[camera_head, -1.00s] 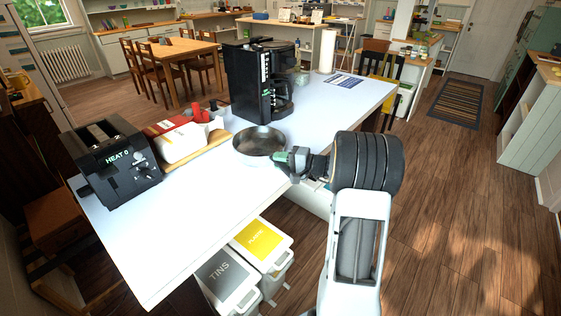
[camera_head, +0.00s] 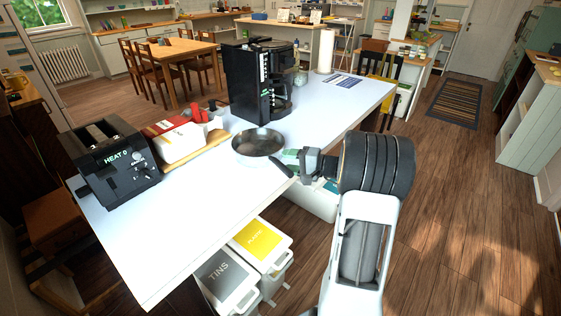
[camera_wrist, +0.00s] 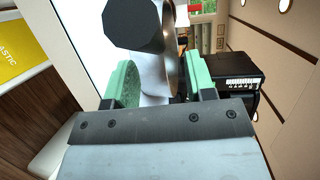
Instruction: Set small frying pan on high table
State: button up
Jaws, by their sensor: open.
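The small frying pan (camera_head: 258,141) sits flat on the white high table (camera_head: 215,190), near its right edge in the head view. Its dark handle (camera_head: 281,167) points toward the table edge and my gripper. My gripper (camera_head: 291,158) is open beside the handle at the table edge, not closed on it. In the wrist view, the black handle end (camera_wrist: 132,24) is close to the camera, with the metal pan (camera_wrist: 156,70) behind it. The green fingers of my gripper (camera_wrist: 160,85) stand apart on either side of that line of sight.
A black coffee maker (camera_head: 262,82) stands behind the pan. A toaster (camera_head: 108,160), a wooden board (camera_head: 196,150) and a red-and-white item (camera_head: 180,137) are to the left. Bins (camera_head: 230,275) stand below the table's front edge. The right floor is open.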

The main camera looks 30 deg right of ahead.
jog(key=v, duration=0.8)
jog(key=shift+s+b, duration=0.2)
jog(key=shift+b, duration=0.1)
jog(key=shift+d, duration=0.15)
